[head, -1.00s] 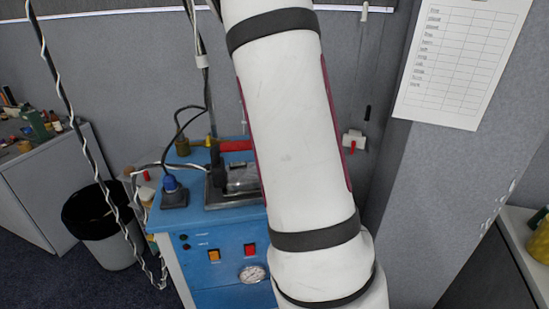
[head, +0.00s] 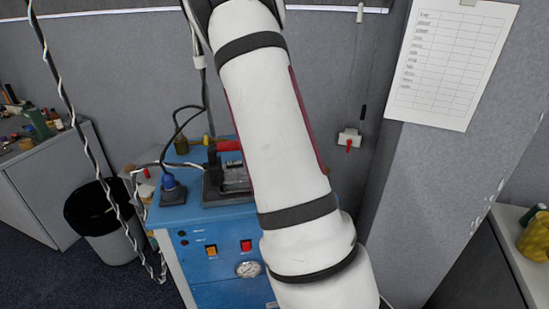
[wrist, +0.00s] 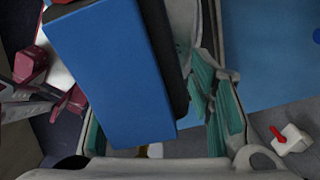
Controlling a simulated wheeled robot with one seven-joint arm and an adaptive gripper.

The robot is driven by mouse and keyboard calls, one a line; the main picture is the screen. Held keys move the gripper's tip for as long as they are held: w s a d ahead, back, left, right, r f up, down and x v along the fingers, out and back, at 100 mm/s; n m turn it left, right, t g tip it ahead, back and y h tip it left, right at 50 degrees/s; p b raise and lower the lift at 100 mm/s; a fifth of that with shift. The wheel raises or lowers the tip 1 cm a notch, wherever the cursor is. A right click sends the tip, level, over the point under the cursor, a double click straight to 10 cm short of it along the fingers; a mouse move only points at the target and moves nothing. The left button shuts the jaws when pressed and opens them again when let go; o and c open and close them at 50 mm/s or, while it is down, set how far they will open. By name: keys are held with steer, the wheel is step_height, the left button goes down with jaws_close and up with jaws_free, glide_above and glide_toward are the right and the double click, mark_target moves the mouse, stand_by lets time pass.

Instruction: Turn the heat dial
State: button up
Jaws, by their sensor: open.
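A blue machine (head: 215,226) stands behind my arm in the head view. Its front has an orange switch (head: 211,252), a red switch (head: 246,246), small dark knobs (head: 183,238) and a round white gauge (head: 249,269). I cannot tell which part is the heat dial; my arm covers the machine's right side. My gripper is out of sight in the head view. In the wrist view my gripper (wrist: 160,128) is open, with teal pads at left and right. A large blue block (wrist: 110,70) fills the view between them; whether it touches the pads is unclear.
A wall box with a red lever (head: 349,141) is right of my arm; a similar white box with a red lever (wrist: 289,138) shows in the wrist view. A bin (head: 100,225) and hanging cable (head: 75,120) are left. A paper chart (head: 450,65) hangs at right.

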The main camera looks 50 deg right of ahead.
jaws_close()
steer(key=shift+n+b, duration=0.5)
steer(key=shift+n, duration=1.9)
jaws_free()
steer(key=shift+r, duration=0.1)
step_height(320, 180, up, 12)
steer(key=shift+s+a, duration=0.1)
